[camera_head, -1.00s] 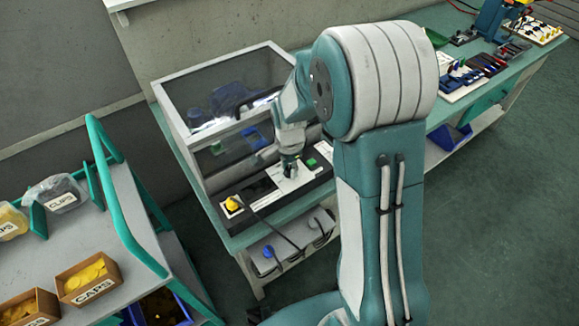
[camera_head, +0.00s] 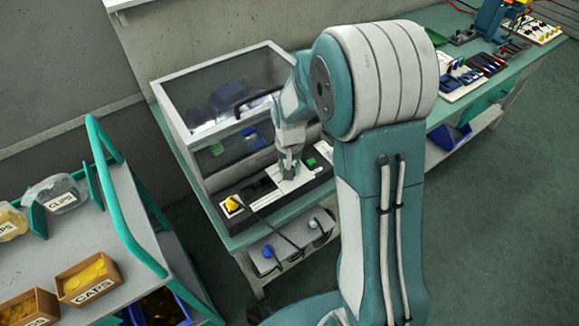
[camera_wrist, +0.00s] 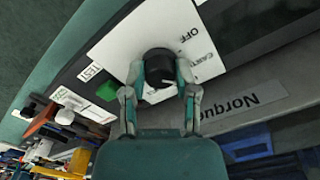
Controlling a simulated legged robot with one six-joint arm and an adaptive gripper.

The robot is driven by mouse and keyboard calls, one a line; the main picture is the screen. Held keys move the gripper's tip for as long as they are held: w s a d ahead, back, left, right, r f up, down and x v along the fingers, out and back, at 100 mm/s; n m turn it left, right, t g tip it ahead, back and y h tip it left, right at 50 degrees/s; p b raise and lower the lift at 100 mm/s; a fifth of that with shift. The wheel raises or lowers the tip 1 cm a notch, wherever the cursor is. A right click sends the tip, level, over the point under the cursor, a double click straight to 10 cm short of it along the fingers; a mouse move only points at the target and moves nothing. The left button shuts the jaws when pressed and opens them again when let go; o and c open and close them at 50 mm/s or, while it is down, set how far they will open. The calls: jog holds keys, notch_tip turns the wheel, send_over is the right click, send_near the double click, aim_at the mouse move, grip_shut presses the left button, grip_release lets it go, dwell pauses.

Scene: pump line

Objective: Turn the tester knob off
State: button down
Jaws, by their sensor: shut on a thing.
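The tester knob (camera_wrist: 158,68) is a round black knob on a white label plate (camera_wrist: 135,38) in the wrist view. The plate carries the printed words OFF and CART beside the knob. My gripper (camera_wrist: 158,88) is shut on the knob, one finger on each side. In the head view my gripper (camera_head: 288,168) points down at the tester's front panel (camera_head: 262,196), and the knob is hidden beneath it. A light mark shows on the knob; I cannot tell which label it points to.
A green button (camera_wrist: 107,91) labelled TEST sits beside the plate. A yellow knob (camera_head: 232,204) is at the panel's left end. A cart (camera_head: 100,225) with boxes stands at left.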

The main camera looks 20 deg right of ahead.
jog(key=n, duration=0.4)
jog(key=shift+w+r+n, duration=0.1)
jog(key=shift+n, duration=2.7)
jog(key=shift+w, duration=0.1)
jog(key=shift+c, duration=1.9)
grip_release()
notch_tip(320, 180, up, 12)
